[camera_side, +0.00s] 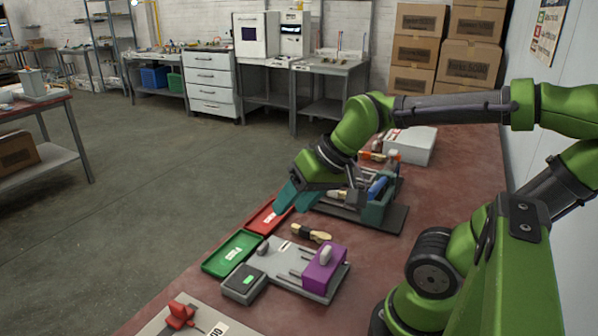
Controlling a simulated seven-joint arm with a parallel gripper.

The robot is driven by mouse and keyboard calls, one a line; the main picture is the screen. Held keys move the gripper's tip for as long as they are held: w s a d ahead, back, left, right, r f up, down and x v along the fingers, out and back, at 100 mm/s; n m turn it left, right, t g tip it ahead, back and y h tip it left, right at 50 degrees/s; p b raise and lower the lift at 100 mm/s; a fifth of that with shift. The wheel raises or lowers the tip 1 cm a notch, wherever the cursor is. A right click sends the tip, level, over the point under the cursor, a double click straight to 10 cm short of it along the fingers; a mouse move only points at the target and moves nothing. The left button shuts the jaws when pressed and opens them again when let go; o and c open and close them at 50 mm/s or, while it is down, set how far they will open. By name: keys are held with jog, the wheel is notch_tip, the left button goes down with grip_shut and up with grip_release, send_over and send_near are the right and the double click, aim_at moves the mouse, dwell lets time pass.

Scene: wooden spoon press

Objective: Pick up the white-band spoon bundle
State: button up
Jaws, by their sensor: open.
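My gripper (287,203), with teal fingers, is open and points down and to the left, above the red tray (262,220). A wooden spoon bundle (321,236) with a dark band lies on the red-brown table in front of the gripper, apart from it. I cannot make out a white band on either one. Nothing visible is held between the fingers.
A green tray (232,253) lies beside the red tray. A grey plate fixture (290,262) with a purple block (324,268) stands in front. A blue and teal fixture (379,203) sits on a dark base behind. A white box (413,147) stands farther back.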

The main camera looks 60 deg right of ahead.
jog(key=w+d+m+g+h, duration=0.1)
jog(key=w+d+m, duration=0.2)
jog(key=d, duration=0.3)
jog(key=w+d+m+g, duration=0.1)
jog(key=w+d+m, duration=0.25)
jog(key=d, duration=0.25)
jog(key=m+g, duration=0.4)
jog(key=m, duration=1.5)
send_over(339, 195)
notch_tip(339, 195, down, 5)
jog(key=r+m, duration=0.2)
jog(key=m, duration=0.3)
jog(key=f, duration=1.1)
jog(key=shift+w+d+f, duration=0.25)
jog(key=shift+d+f, duration=0.1)
jog(key=shift+s+f, duration=0.15)
jog(key=shift+f, duration=1.2)
jog(key=shift+s+f, duration=0.15)
jog(key=shift+f, duration=1.2)
jog(key=shift+c, duration=0.3)
